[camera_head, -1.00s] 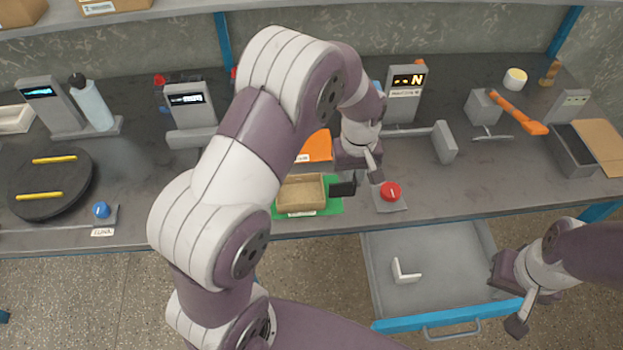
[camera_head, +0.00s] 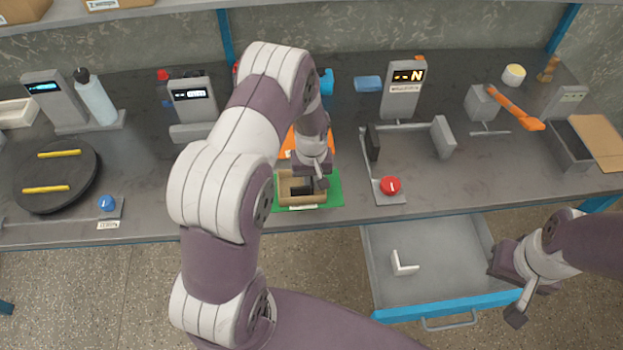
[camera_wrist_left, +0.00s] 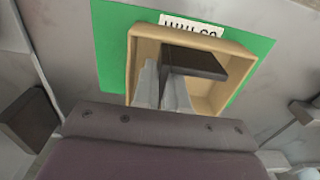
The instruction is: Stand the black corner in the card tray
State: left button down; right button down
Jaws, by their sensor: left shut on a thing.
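The tan card tray (camera_head: 281,187) sits on a green mat (camera_head: 333,190) near the bench's front edge. My left gripper (camera_head: 308,182) is over the tray, pointing down. It is shut on the black corner (camera_wrist_left: 198,62), whose dark top shows inside the tray's outline in the left wrist view, where the tray rim (camera_wrist_left: 228,100) also shows. I cannot tell whether the corner touches the tray floor. My right gripper (camera_head: 503,292) is open and empty beside the drawer at the right.
An open drawer (camera_head: 440,290) below the bench holds a white corner (camera_head: 403,266). A red knob (camera_head: 390,186) and a grey gauge with upright jaws (camera_head: 443,137) stand right of the tray. An orange mat (camera_head: 288,146) lies behind it.

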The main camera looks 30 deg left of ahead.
aim_at(312, 182)
pick_arm(q)
jog(key=c, duration=1.2)
grip_release()
jog(key=shift+f, duration=0.1)
jog(key=shift+o, duration=0.2)
jog(key=shift+r, duration=0.5)
notch_tip(312, 182, up, 12)
jog(key=s+d+r+m, duration=0.2)
jog(key=s+d+m, duration=0.1)
jog(key=s, duration=0.4)
jog(key=s+d+r+m+t, duration=0.1)
jog(key=s+d+r+m, duration=0.1)
jog(key=s, duration=0.6)
jog(key=shift+d+m+b, duration=0.45)
jog(key=shift+d+m, duration=0.05)
jog(key=shift+m, duration=0.2)
